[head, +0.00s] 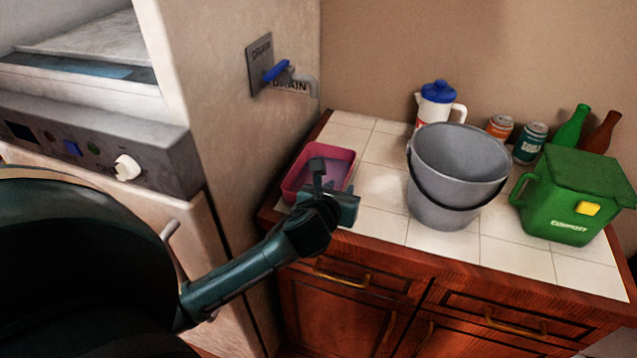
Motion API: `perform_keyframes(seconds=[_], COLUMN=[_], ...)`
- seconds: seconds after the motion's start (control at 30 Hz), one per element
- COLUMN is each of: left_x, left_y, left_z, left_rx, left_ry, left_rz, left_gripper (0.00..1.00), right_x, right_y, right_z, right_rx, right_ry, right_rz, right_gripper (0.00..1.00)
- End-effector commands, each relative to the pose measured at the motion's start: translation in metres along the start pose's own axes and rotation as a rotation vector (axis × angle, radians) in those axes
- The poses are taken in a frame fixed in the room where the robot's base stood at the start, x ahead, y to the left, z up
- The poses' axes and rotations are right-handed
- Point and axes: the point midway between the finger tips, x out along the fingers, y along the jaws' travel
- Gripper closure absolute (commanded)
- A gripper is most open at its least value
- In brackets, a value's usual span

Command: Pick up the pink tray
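The pink tray (341,155) lies on the left end of the white tiled counter, against the side of the appliance wall. It is shallow, with a raised rim. My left gripper (318,170) reaches in from the left and overlaps the tray's near right part in the head view. The gripper and wrist hide part of the tray's front rim. I cannot tell whether the fingers touch the tray or hover above it, nor whether they are open or shut. My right gripper is not in view.
A grey bucket (452,165) stands right of the tray. Behind it are a white pitcher with a blue lid (437,104), cans (529,143) and bottles (573,128). A green compost bin (565,200) stands at right. A drain lever (276,71) sticks out above the tray.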

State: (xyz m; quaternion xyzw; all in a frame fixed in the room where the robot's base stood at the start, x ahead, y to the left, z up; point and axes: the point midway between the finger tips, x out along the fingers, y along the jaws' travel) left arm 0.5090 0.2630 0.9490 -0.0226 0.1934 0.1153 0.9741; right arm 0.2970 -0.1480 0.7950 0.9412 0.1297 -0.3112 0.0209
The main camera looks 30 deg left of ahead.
Motion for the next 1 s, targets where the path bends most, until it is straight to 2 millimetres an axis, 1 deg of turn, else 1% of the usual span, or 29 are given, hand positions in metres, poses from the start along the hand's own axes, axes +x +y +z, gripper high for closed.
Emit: perform_keyframes(seconds=[0.03, 0.1, 0.2, 0.3, 0.5, 0.83, 0.87, 1.0], left_x=[0.009, 0.019, 0.030, 0.034, 0.033, 0.033, 0.033, 0.033], left_y=[0.000, 0.001, 0.001, 0.001, 0.001, 0.001, 0.001, 0.001], left_z=[0.002, 0.002, 0.002, 0.002, 0.002, 0.002, 0.002, 0.002], left_rx=[-0.004, -0.002, -0.002, -0.001, -0.001, -0.001, -0.001, -0.001], left_ry=[0.001, 0.001, 0.000, 0.000, 0.000, 0.000, 0.000, 0.000], left_rz=[0.002, 0.002, 0.001, 0.000, 0.000, 0.000, 0.000, 0.000], left_gripper=[0.71, 0.71, 0.71, 0.71, 0.72, 0.98, 1.00, 1.00], right_x=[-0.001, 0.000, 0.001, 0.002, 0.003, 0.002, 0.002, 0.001], right_y=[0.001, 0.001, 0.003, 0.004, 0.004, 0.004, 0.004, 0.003], right_z=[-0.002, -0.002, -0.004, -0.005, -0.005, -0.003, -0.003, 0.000], right_rx=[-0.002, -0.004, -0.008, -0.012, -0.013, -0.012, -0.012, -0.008], right_ry=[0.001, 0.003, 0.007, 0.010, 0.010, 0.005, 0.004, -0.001], right_rz=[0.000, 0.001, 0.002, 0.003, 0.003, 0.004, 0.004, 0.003], right_gripper=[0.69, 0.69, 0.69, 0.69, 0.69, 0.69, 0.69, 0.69])
